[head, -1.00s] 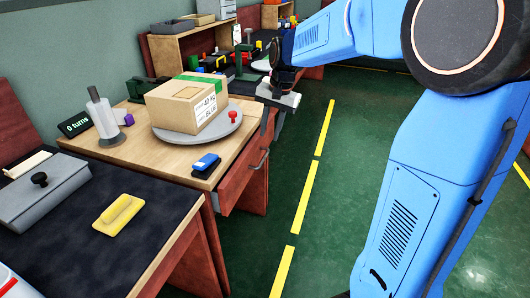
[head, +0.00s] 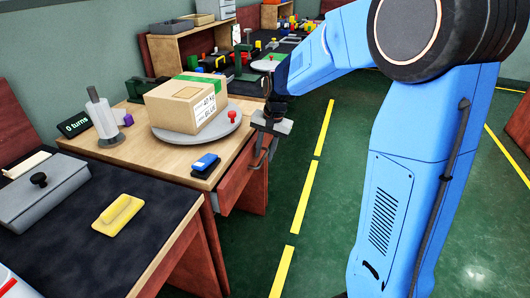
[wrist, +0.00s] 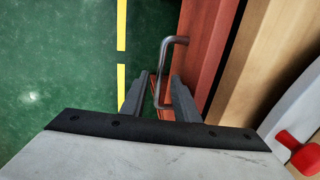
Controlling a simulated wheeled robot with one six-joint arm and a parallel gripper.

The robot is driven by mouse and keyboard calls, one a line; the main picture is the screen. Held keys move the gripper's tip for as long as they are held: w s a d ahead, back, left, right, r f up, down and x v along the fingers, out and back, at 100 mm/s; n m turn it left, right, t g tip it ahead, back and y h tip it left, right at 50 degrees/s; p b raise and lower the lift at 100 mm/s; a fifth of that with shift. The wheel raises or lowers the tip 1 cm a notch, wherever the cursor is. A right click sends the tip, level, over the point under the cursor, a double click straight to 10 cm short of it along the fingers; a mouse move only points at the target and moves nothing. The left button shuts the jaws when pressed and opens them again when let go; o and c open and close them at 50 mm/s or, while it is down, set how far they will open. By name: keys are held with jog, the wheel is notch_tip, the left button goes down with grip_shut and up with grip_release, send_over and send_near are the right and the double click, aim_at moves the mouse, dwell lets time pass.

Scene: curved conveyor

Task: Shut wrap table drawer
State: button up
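The wrap table (head: 140,150) has a red drawer (head: 238,180) under its wooden top. The drawer front stands out a little past the tabletop edge; how far is hard to tell. Its dark handle (head: 262,158) is partly hidden behind my gripper (head: 267,145) in the head view. In the wrist view the bent metal handle (wrist: 165,75) lies between the two fingers of my gripper (wrist: 160,95). The fingers are apart, with a gap on the left side of the handle. The right finger is close to the handle and drawer front; contact cannot be told.
A cardboard box (head: 187,105) sits on a grey turntable (head: 230,128) with a red knob (head: 232,117). A blue-and-black tool (head: 205,165) lies near the tabletop edge. A dark-topped table (head: 80,235) stands nearer. Green floor right of the drawer is free.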

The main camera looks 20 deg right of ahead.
aim_at(254, 146)
grip_shut()
jog(key=shift+w+a+r, duration=0.1)
jog(key=shift+w+a, duration=0.55)
jog(key=shift+a, duration=0.2)
jog(key=shift+w+a, duration=0.65)
jog(key=shift+a, duration=0.2)
grip_release()
